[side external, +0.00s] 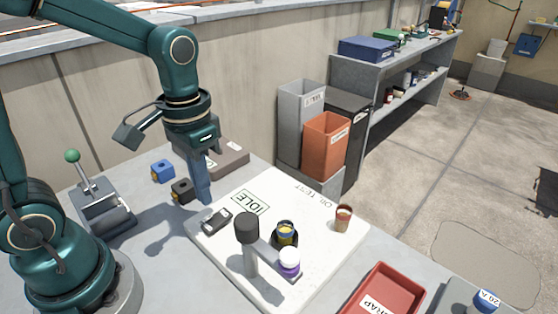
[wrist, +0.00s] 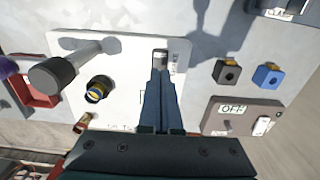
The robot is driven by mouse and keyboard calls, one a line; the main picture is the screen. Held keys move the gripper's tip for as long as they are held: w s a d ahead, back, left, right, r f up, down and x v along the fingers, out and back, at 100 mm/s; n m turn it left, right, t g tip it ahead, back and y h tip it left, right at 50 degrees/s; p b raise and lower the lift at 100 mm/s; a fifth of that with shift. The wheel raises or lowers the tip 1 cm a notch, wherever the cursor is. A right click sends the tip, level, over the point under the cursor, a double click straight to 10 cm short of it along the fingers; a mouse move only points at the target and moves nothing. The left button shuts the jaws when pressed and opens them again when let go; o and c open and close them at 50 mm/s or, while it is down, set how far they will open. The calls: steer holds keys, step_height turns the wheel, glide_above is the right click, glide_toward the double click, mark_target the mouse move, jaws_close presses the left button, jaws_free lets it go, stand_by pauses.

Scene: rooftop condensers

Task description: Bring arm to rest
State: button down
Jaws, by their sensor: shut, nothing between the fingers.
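My green arm's gripper (side external: 203,198) points down with its fingers together and empty. It hangs above the work surface at the left edge of the white test board (side external: 318,206). In the wrist view the shut fingers (wrist: 160,72) reach over the board (wrist: 122,66), covering part of its "IDLE" label. A small metal-and-black piece (side external: 216,220) lies near the board's left corner, close to the fingers in the picture. I cannot tell the exact height of the fingertips.
Black (side external: 182,190) and blue (side external: 162,171) blocks, a switch box (side external: 232,162) and a green-knobbed lever (side external: 84,175) are nearby. A red tray (side external: 382,292) is front right.

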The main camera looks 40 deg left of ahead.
steer(key=shift+r, duration=0.7)
steer(key=s+d+r+t, duration=0.1)
steer(key=s+r+t, duration=0.3)
steer(key=s+t, duration=0.1)
steer(key=shift+s+t, duration=0.2)
steer(key=shift+t, duration=0.1)
stand_by(0.8)
